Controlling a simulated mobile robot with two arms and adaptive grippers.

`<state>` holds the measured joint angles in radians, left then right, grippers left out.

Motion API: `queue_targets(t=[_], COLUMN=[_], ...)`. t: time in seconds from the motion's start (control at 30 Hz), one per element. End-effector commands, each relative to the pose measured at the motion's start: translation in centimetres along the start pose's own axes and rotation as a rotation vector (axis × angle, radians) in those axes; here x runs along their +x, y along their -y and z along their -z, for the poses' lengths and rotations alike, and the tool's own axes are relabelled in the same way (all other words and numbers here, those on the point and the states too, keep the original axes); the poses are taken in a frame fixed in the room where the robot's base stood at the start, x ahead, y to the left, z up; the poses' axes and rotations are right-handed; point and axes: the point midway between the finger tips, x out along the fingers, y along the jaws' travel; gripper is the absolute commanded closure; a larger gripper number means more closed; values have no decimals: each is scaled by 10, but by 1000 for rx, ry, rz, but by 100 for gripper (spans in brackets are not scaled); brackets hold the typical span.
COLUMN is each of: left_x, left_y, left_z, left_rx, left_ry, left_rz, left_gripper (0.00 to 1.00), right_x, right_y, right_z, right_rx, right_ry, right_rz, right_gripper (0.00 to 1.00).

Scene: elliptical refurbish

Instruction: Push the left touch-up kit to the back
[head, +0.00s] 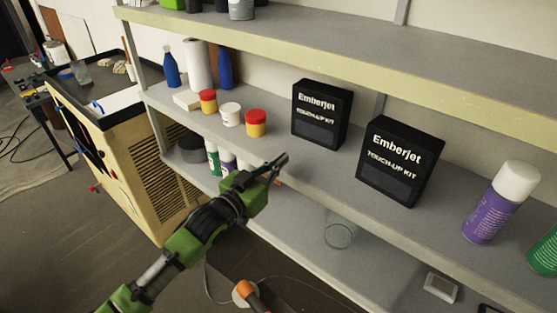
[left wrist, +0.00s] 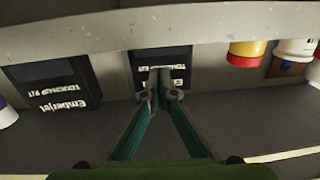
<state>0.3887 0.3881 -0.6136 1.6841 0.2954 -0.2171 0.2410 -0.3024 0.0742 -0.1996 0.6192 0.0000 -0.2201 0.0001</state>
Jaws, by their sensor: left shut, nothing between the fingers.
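The left touch-up kit (head: 320,113) is a black Emberjet box standing upright on the middle shelf, back from the front edge. The right touch-up kit (head: 401,162) is a similar, upright black box to its right, nearer the edge. My left gripper (head: 281,160) is shut and empty at the shelf's front edge, in front and left of the left kit. In the left wrist view, which looks upside down, the fingertips (left wrist: 160,92) overlap the left kit (left wrist: 158,62) and partly hide its lettering. Contact is not clear. The right kit (left wrist: 52,90) shows at left there.
Red-and-yellow jars (head: 256,123) and a white jar (head: 231,114) stand left of the left kit. A purple spray can (head: 500,203) stands right of the right kit. An upper shelf (head: 340,40) hangs above. A clear glass (head: 339,234) is on the shelf below.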

Motion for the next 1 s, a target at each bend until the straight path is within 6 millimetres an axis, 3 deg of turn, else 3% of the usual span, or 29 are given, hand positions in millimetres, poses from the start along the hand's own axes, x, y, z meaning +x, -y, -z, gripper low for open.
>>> queue_targets(t=[0.23, 0.7, 1.0], left_x=[18, 83, 100], left_y=[1, 0, 1], left_z=[-1, 0, 1], left_rx=[-1, 1, 1], left_ry=[-8, -6, -5], left_rz=[-1, -2, -1], left_gripper=[100, 100, 100], right_x=[12, 48, 56], right_y=[0, -7, -7], right_z=[-1, -4, -4], right_rx=[-1, -5, -4], right_ry=[0, 0, -1], right_rz=[0, -9, -8], right_gripper=[60, 60, 60])
